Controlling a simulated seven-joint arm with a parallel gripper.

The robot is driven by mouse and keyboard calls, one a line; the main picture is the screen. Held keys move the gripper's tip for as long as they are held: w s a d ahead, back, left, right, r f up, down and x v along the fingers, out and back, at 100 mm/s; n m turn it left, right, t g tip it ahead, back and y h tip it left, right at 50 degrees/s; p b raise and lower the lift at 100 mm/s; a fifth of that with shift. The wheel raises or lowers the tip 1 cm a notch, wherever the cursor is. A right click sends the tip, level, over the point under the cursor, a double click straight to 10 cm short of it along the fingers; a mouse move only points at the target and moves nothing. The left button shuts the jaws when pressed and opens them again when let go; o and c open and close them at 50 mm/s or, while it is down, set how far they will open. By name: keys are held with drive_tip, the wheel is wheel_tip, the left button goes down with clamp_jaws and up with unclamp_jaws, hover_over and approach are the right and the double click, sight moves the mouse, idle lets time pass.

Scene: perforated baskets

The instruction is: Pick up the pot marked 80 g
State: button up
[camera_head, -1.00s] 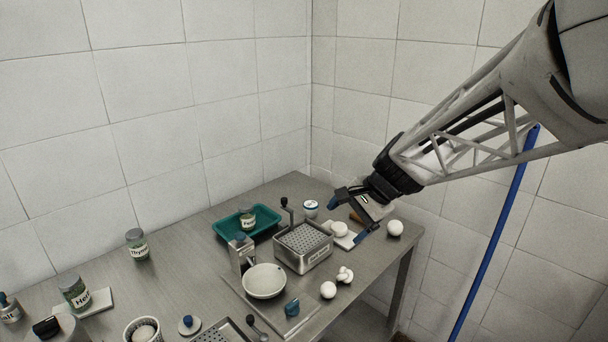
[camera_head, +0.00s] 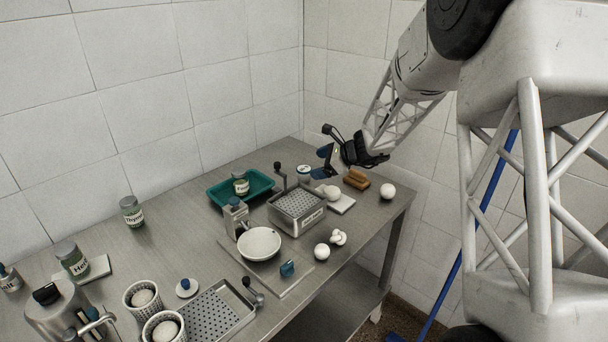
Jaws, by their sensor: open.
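No 80 g mark is readable on any vessel from here. A small white pot with a blue marking (camera_head: 304,171) stands at the back of the table, right of the teal tray. Labelled glass jars are a Thyme jar (camera_head: 132,212), a second green jar (camera_head: 72,259) at left, and a jar (camera_head: 240,183) in the tray. My gripper (camera_head: 322,162) is open and empty, with blue fingertips pointing left. It appears above the back right of the table, close to the small white pot in the picture; its exact height is unclear.
The teal tray (camera_head: 219,198) and a perforated metal box (camera_head: 297,224) are left of my gripper. A white bowl (camera_head: 259,244), eggs or balls (camera_head: 387,191), brown rolls (camera_head: 356,179) and perforated cups (camera_head: 138,307) crowd the table. Tiled walls stand behind.

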sight(304, 170)
drive_tip(key=w+f+m+t, duration=0.1)
drive_tip(key=w+f, duration=0.2)
drive_tip(key=w+d+f+m, duration=0.1)
drive_tip(key=w+f+m, duration=0.1)
drive_tip(key=w+f, duration=0.1)
drive_tip(key=w+f+m+t, duration=0.1)
drive_tip(key=w+f+m, duration=0.1)
drive_tip(key=w+f, duration=0.1)
drive_tip(key=shift+w+d+f+t+y, duration=0.1)
drive_tip(key=shift+w+t+y, duration=0.05)
drive_tip(key=shift+w, duration=0.25)
drive_tip(key=shift+w+d+f+t+y, duration=0.1)
drive_tip(key=shift+w+t+y, duration=0.05)
drive_tip(key=shift+w, duration=0.2)
drive_tip(key=shift+r, duration=0.1)
drive_tip(key=shift+x, duration=1.3)
drive_tip(key=shift+x, duration=2.65)
drive_tip(key=shift+s+a, duration=0.1)
drive_tip(key=shift+c, duration=0.2)
drive_tip(key=c, duration=0.9)
